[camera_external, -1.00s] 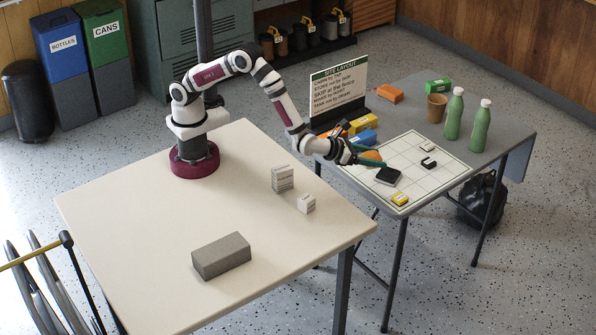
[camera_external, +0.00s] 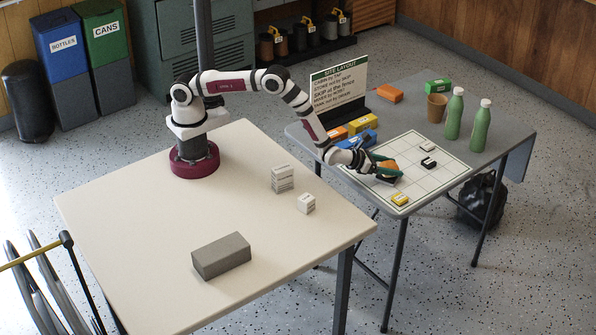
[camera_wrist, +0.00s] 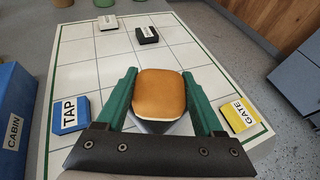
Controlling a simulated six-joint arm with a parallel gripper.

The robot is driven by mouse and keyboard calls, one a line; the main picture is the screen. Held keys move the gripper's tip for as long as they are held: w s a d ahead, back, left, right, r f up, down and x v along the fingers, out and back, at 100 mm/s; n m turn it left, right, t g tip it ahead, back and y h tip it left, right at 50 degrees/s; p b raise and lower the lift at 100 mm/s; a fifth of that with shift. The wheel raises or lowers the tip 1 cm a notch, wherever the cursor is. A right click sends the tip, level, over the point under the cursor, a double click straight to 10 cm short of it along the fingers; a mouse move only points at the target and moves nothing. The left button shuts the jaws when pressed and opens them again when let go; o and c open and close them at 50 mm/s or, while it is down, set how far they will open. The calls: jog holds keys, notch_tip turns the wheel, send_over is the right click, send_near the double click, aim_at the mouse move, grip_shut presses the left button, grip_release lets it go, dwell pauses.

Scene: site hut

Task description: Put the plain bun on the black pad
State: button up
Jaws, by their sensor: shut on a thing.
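The plain bun (camera_wrist: 160,92) is golden brown with a pale lower edge. My gripper (camera_wrist: 159,84) is shut on it, a green finger on each side. In the external view the bun (camera_external: 389,167) is over the black pad (camera_external: 387,181), which is mostly hidden by the bun and gripper. In the wrist view only a greyish patch shows beneath the bun. I cannot tell whether the bun touches the pad.
The white gridded board (camera_external: 428,180) holds a yellow GATE block (camera_wrist: 240,115), a blue TAP block (camera_wrist: 70,114), a black block (camera_wrist: 147,35) and a white block (camera_wrist: 106,22). A blue CABIN block (camera_wrist: 14,125) stands left. Green bottles (camera_external: 480,127) and a brown cup (camera_external: 437,108) stand farther back.

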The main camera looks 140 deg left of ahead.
jog(key=shift+f, duration=0.1)
jog(key=o, duration=1.4)
jog(key=shift+c, duration=0.2)
